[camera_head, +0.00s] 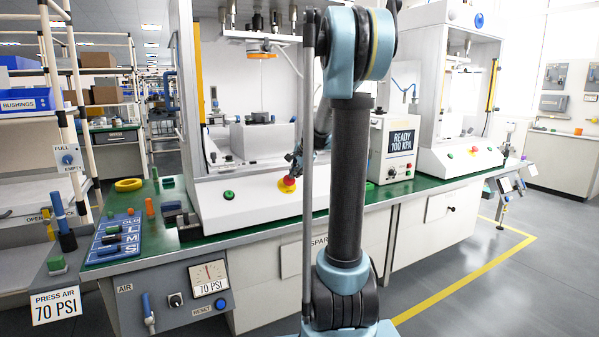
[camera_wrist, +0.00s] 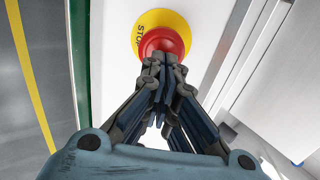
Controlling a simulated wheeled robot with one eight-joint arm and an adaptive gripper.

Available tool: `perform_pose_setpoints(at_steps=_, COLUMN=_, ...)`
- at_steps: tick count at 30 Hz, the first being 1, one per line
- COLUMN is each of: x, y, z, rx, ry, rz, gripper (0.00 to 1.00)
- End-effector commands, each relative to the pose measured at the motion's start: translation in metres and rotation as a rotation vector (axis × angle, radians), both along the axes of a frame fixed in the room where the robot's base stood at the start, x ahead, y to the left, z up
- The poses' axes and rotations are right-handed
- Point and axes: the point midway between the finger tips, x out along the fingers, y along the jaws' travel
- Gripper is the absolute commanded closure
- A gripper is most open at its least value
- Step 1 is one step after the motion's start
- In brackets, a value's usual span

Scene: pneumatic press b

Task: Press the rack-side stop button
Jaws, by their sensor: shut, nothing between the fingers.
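The red stop button (camera_head: 288,182) is on the white front panel of the left press, the one nearer the shelving rack. In the wrist view the same red button (camera_wrist: 172,38) sits in a yellow ring (camera_wrist: 161,17) marked STOP. My gripper (camera_wrist: 164,58) is shut and empty. Its fingertips overlap the lower edge of the red cap in the wrist view; I cannot tell whether they touch it. In the head view my gripper (camera_head: 296,160) is just above the button, partly hidden by my arm. Another red stop button (camera_head: 474,150) is on the right press.
A green button (camera_head: 229,195) is on the same panel, to the left. A READY display box (camera_head: 397,146) stands right of my arm. The rack (camera_head: 64,110) is at far left. Floor right of the bench is clear beyond the yellow line (camera_head: 462,277).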

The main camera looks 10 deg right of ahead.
Motion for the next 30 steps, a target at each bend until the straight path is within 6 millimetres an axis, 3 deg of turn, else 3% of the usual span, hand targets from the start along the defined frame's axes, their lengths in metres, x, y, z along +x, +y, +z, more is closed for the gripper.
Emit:
perform_pose_setpoints(at_steps=16, x=0.004, y=0.002, z=-0.005, rx=0.000, ry=0.000, rz=0.001, gripper=1.00)
perform_pose_setpoints(at_steps=30, x=0.022, y=0.009, z=-0.029, rx=0.000, ry=0.008, rz=0.005, gripper=1.00)
